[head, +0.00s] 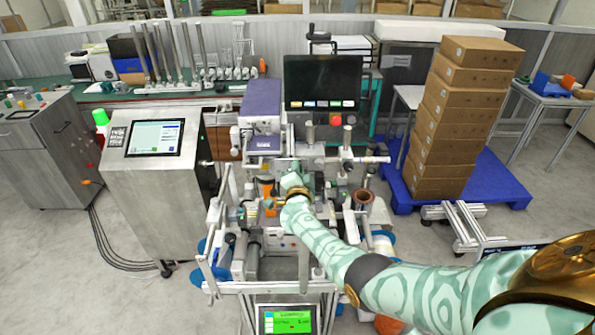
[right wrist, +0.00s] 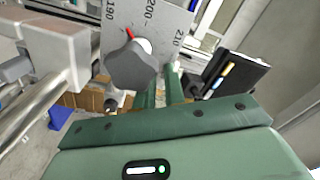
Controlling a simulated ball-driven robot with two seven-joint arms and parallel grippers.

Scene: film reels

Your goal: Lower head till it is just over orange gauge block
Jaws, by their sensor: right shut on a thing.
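My right gripper (head: 292,182) is at the middle of the machine, beside its upright parts. In the right wrist view, my right gripper (right wrist: 160,85) is shut on a dark lobed knob (right wrist: 131,70). Behind the knob is a grey scale plate (right wrist: 150,18) marked 190, 200 and 210, with a red pointer near the knob's top. A purple-grey box unit (head: 262,106), perhaps part of the head, stands above an orange piece (head: 266,188), likely the gauge block. The gap between head and block is too small to read. My left gripper is out of view.
A dark screen (head: 322,80) stands behind the machine, and a green-lit panel (head: 288,319) is in front. A steel cabinet (head: 155,190) is on the left. Stacked cartons (head: 455,120) on a blue pallet (head: 485,180) are on the right. Rails and rollers crowd my gripper.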

